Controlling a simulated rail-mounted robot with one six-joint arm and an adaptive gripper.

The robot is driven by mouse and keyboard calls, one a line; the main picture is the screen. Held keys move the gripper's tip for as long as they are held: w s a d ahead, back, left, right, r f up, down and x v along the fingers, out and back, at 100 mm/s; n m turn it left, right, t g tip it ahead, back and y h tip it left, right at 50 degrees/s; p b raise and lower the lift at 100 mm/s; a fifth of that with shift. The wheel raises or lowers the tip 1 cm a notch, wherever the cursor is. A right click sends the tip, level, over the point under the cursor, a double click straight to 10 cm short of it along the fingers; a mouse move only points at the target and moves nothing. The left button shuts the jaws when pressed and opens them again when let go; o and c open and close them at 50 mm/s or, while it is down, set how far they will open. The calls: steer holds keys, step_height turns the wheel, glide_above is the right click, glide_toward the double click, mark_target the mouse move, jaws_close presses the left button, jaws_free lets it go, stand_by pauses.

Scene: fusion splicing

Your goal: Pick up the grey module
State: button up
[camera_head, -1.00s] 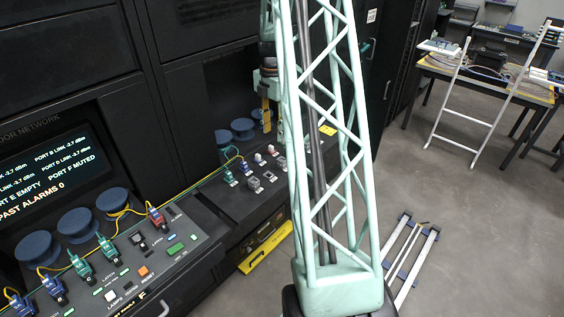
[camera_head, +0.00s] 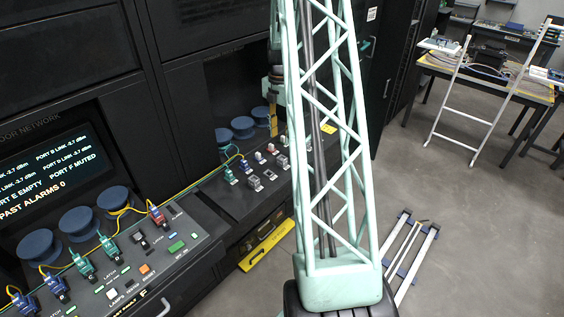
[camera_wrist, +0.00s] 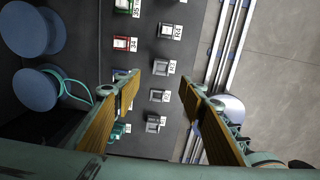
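Several small modules stand on the dark sloped panel. One grey module (camera_head: 253,182) stands at the near end of the front row; it also shows in the wrist view (camera_wrist: 154,124). Another grey one (camera_head: 282,161) is farther along the same row and in the wrist view (camera_wrist: 161,67). I cannot tell which one the task means. A low, dark piece (camera_wrist: 158,95) lies between them. My gripper (camera_wrist: 166,87) is open and empty above the row, its tan-padded fingers on either side in the wrist view. In the head view my arm hides part of it.
A second row holds a teal (camera_head: 230,175), a blue (camera_head: 245,166) and a red module (camera_wrist: 123,43). Blue round spools (camera_head: 243,127) stand behind the rows, with a teal cable (camera_wrist: 70,84) near them. A nearer console (camera_head: 150,262) is at the left. The floor at right is partly clear.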

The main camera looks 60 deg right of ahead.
glide_above(282, 159)
steer(key=shift+w+a+f, duration=0.1)
steer(key=shift+a+f, duration=0.05)
steer(key=shift+f, duration=3.65)
steer(key=shift+s+f+p, duration=0.2)
steer(key=shift+f+p, duration=0.35)
steer(key=shift+f, duration=2.05)
steer(key=c, duration=0.8)
